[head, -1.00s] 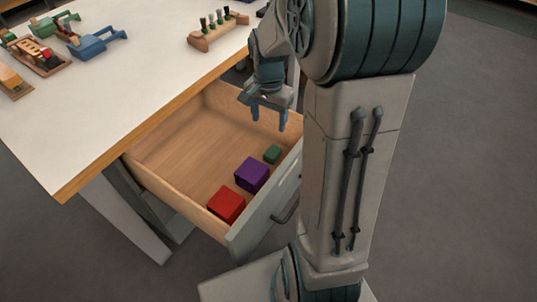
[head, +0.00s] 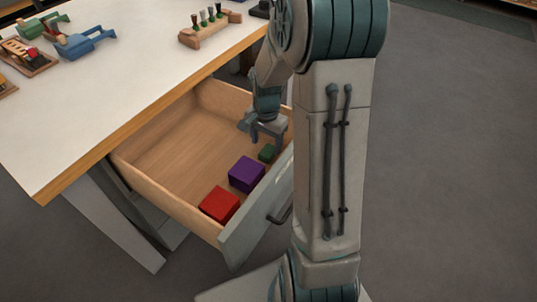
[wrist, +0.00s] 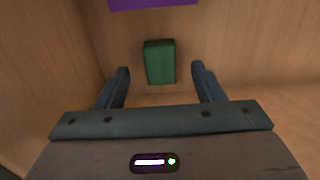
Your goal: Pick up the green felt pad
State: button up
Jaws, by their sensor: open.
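The green felt pad (head: 267,152) is a small dark green block on the floor of the open drawer, near its front panel. In the wrist view the green pad (wrist: 160,62) lies just beyond the fingertips and between their lines. My gripper (head: 264,136) is over the drawer, right above the pad in the head view. In the wrist view its two fingers (wrist: 161,72) are apart with nothing between them. I cannot tell the exact height of the fingertips over the pad.
A purple block (head: 246,174) and a red block (head: 219,204) lie in the same drawer (head: 165,150), in a row with the pad. The drawer's front panel (head: 258,215) stands close by. A white table (head: 100,100) with a rack (head: 210,30) and tools is above. The drawer's left part is clear.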

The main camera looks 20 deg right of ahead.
aim_at(268, 150)
jog(key=f, duration=0.2)
jog(key=f+b, duration=0.1)
jog(key=f, duration=0.1)
jog(key=shift+w+d+f, duration=0.1)
jog(key=shift+w+d, duration=0.15)
jog(key=shift+d, duration=0.1)
jog(key=c, duration=1.1)
jog(key=shift+o, duration=0.2)
notch_tip(268, 150, up, 10)
jog(key=p, duration=0.3)
